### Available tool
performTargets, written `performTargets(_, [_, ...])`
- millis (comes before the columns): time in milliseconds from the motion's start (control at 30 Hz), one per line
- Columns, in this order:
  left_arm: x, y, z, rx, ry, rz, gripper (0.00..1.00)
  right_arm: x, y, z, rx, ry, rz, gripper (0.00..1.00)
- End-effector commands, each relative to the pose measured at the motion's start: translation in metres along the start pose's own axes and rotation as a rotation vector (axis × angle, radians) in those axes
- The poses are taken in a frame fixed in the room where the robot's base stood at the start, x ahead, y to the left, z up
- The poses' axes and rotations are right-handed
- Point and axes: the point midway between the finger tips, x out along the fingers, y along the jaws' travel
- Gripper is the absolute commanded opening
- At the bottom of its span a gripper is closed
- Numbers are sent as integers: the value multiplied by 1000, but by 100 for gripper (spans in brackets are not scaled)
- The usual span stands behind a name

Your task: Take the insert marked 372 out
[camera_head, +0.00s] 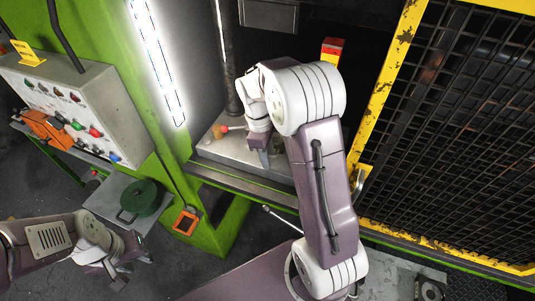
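My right gripper (264,158) reaches into the press opening and points down at the grey block (215,150) on the press bed. Whether its fingers are open or shut on something cannot be made out. A small part with an orange-red knob (218,131) and a light rod sits on the block just left of this gripper. No number 372 is readable, and my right arm hides part of the bed, so I cannot tell which part is that insert. My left gripper (133,273) is low at the left, its fingers apart and empty, away from the press.
A control box (75,115) with coloured buttons stands at the left. Below it a green round pot (139,197) rests on a grey stand. The green press frame (175,160), a dark vertical column (228,60) and the yellow mesh guard (460,130) bound the opening.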

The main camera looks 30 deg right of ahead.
Motion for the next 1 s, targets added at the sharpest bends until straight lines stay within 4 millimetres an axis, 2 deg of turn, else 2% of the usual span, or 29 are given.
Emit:
performTargets(167, [0,0,0,0,0,0,36,0,0,0,0,0,0,34])
performTargets(300, [0,0,0,0,0,0,36,0,0,0,0,0,0,0])
performTargets(1000, [0,0,0,0,0,0,36,-1,0,0,0,0,1,0])
